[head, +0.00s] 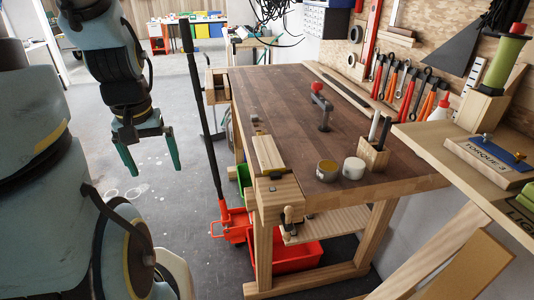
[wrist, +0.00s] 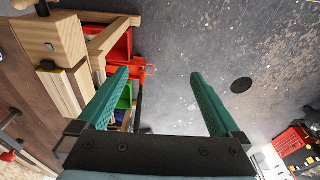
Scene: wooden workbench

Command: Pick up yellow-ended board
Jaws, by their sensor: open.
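My gripper (head: 154,168) hangs over the grey floor, left of the workbench, its green fingers apart and nothing between them. In the wrist view the open fingers (wrist: 159,74) point toward the bench's left edge and floor. A light wood board (head: 267,152) lies along the left edge of the bench at the wooden vise (head: 277,192). I cannot tell for sure that this is the yellow-ended board. It also shows in the wrist view (wrist: 62,95), left of the fingers.
The workbench (head: 290,95) carries a red-topped clamp (head: 321,105), two round tins (head: 354,168) and a wooden tool block (head: 373,155). A black pole (head: 200,115) rises between my gripper and the bench. A red bin (head: 297,256) sits below. The floor is clear under my gripper.

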